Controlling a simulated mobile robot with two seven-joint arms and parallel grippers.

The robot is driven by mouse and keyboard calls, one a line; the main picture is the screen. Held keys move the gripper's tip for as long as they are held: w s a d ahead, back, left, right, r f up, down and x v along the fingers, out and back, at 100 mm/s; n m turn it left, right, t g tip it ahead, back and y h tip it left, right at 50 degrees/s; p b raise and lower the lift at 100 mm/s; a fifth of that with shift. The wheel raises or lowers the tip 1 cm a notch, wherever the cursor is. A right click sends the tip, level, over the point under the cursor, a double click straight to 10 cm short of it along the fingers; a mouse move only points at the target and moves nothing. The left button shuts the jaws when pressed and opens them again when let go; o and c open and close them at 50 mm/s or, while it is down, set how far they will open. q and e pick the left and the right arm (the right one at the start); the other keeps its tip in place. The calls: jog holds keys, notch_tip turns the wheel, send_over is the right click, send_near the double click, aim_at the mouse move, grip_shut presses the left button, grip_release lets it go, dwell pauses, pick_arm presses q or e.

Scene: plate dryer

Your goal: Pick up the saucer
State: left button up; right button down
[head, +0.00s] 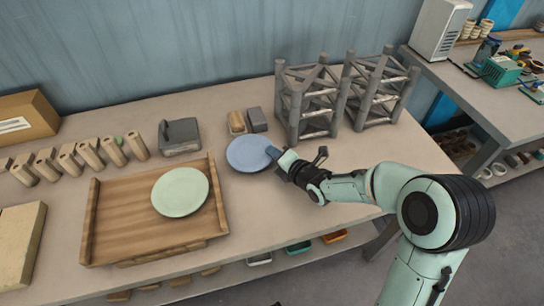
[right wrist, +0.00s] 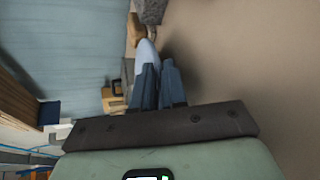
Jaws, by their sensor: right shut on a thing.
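The blue saucer (head: 246,154) is at the middle of the table, just right of the wooden tray. My right gripper (head: 273,153) is shut on its right rim. In the right wrist view the saucer (right wrist: 147,49) shows as a pale edge at the fingertips of my right gripper (right wrist: 159,70), and the fingers hide part of it. I cannot tell whether the saucer touches the table or is slightly above it. My left gripper is in neither view.
A pale green plate (head: 180,192) lies on the wooden tray (head: 110,215). Grey lattice frames (head: 308,100) stand behind my right gripper. Small brown and grey blocks (head: 257,119) and a dark grey box (head: 179,139) sit behind the saucer. The table right of my gripper is mostly clear.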

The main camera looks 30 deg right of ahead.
pick_arm(q)
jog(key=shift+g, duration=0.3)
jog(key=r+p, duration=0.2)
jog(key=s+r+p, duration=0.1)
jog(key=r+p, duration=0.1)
jog(key=p, duration=0.1)
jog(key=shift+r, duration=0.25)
pick_arm(e)
notch_tip(320, 180, up, 19)
jog(key=shift+f, duration=0.2)
